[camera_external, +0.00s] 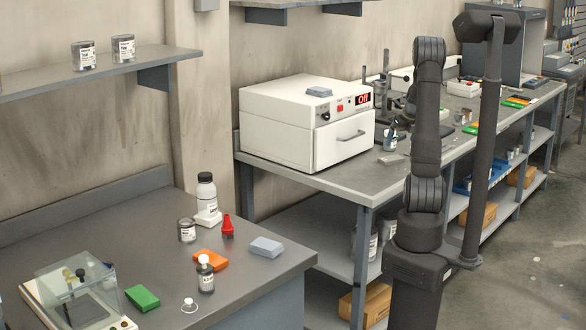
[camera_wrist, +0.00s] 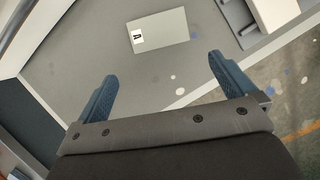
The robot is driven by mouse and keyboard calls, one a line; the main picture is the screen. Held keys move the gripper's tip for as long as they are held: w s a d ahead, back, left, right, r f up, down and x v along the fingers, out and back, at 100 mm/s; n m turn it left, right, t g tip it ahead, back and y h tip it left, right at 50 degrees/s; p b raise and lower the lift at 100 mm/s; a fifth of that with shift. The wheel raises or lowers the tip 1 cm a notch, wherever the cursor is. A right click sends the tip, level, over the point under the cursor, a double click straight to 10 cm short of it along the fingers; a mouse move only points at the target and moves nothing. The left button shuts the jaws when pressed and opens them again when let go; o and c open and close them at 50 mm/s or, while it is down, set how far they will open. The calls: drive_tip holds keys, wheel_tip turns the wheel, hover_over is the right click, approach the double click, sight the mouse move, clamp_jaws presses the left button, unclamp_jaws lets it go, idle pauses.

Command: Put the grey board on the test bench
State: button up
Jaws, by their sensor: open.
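A flat grey board (camera_wrist: 172,32) with a white label marked "A" lies on a grey bench top in the wrist view, above and beyond my fingertips. In the external view the grey board (camera_external: 391,159) lies near the front edge of the long bench (camera_external: 352,183), right of the white oven. My gripper (camera_wrist: 162,68) is open and empty, its two blue fingers apart, with the board ahead of them and not between them. I cannot tell which bench is the test bench.
A white oven (camera_external: 306,122) stands left of the board. The near-left bench (camera_external: 107,222) holds a glass-covered balance (camera_external: 75,290), bottles and coloured blocks, with some bare surface. Shelves (camera_external: 330,235) sit beneath the long bench.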

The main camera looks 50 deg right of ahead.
sight(393, 159)
drive_tip(key=shift+v, duration=1.2)
drive_tip(key=shift+f, duration=0.1)
drive_tip(key=x, duration=1.1)
drive_tip(key=shift+w+f, duration=0.15)
drive_tip(key=shift+f, duration=0.15)
drive_tip(key=shift+w+d, duration=0.1)
drive_tip(key=shift+r, duration=1.25)
